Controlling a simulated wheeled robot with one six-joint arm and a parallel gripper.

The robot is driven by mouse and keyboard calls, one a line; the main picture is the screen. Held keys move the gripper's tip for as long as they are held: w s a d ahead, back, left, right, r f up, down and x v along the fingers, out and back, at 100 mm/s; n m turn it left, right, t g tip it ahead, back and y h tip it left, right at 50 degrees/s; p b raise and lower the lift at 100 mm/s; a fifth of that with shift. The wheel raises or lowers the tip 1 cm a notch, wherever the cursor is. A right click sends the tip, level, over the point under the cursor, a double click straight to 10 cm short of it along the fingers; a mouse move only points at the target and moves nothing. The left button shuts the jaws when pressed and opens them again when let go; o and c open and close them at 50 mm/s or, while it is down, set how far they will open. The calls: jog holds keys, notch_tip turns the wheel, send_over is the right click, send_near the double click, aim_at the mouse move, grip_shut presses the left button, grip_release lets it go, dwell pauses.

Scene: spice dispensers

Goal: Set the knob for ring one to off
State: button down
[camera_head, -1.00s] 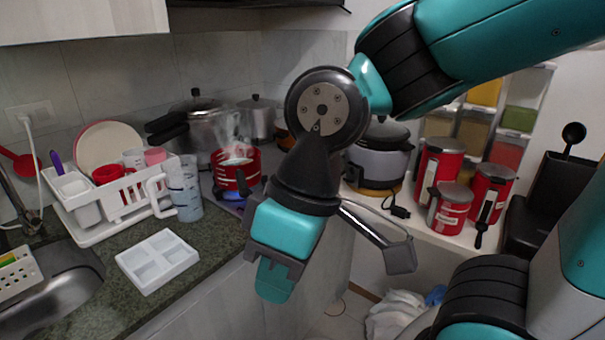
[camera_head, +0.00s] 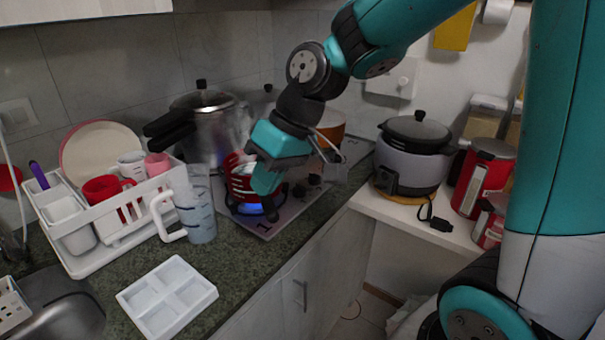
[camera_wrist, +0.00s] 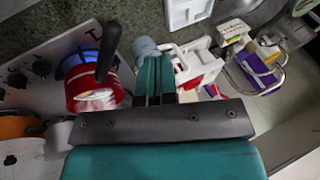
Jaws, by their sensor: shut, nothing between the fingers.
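The stove (camera_head: 290,212) is a grey plate on the counter, also in the wrist view (camera_wrist: 60,25), with a mark like a "1" near its front corner. Dark knobs (camera_head: 300,190) sit along its front edge; they also show in the wrist view (camera_wrist: 42,68). Which one serves ring one, and its setting, I cannot tell. A red pot (camera_head: 238,184) stands over a blue glow on the stove; it also shows in the wrist view (camera_wrist: 84,84). My gripper (camera_head: 264,182) is shut and empty, in front of the pot in the head view. Its teal fingers (camera_wrist: 155,78) are together.
A measuring jug (camera_head: 198,212) and a white dish rack (camera_head: 130,232) stand left of the stove. A white compartment tray (camera_head: 165,298) lies on the counter. A pressure cooker (camera_head: 205,125) is behind the pot. A rice cooker (camera_head: 412,165) stands to the right. The pot's black handle (camera_wrist: 107,50) sticks out.

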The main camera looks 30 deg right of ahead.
jog(key=w+d+f+m+t, duration=0.2)
jog(key=w+d+f+m, duration=0.15)
jog(key=w+d, duration=0.8)
jog(key=m+t, duration=0.2)
send_near(299, 190)
jog(key=w+d+r, duration=0.1)
jog(key=w+d, duration=0.1)
jog(key=d, duration=0.1)
jog(key=shift+h, duration=0.3)
jog(key=p+x, duration=0.3)
jog(key=x, duration=0.5)
jog(key=shift+w+a+f, duration=0.15)
jog(key=shift+w+f, duration=0.1)
jog(key=shift+w, duration=0.05)
jog(key=shift+w+a, duration=0.1)
jog(key=shift+a, duration=0.05)
